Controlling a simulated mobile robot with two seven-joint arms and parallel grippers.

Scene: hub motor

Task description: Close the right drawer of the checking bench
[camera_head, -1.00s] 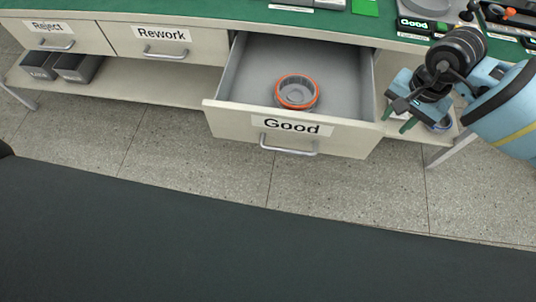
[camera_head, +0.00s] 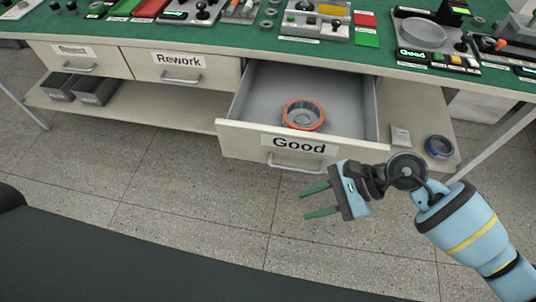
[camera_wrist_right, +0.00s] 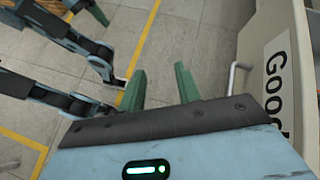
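The right drawer, labelled "Good" (camera_head: 299,146), is pulled out from the checking bench. A grey hub part with an orange rim (camera_head: 302,115) lies inside it. The drawer has a metal bar handle (camera_head: 296,164). My right gripper (camera_head: 318,200) is open and empty, in front of and below the drawer front, its green fingers pointing left. In the right wrist view, the fingers (camera_wrist_right: 159,86) are apart with nothing between them; the handle (camera_wrist_right: 236,78) and drawer front (camera_wrist_right: 265,60) are to their right, not touching.
The "Reject" drawer (camera_head: 90,65) and "Rework" drawer (camera_head: 203,77) are shut. The green bench top (camera_head: 235,42) carries controls and fixtures. The lower shelf (camera_head: 150,113) holds grey bins (camera_head: 95,90) and a blue-rimmed part (camera_head: 439,147). The floor before the drawer is clear.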

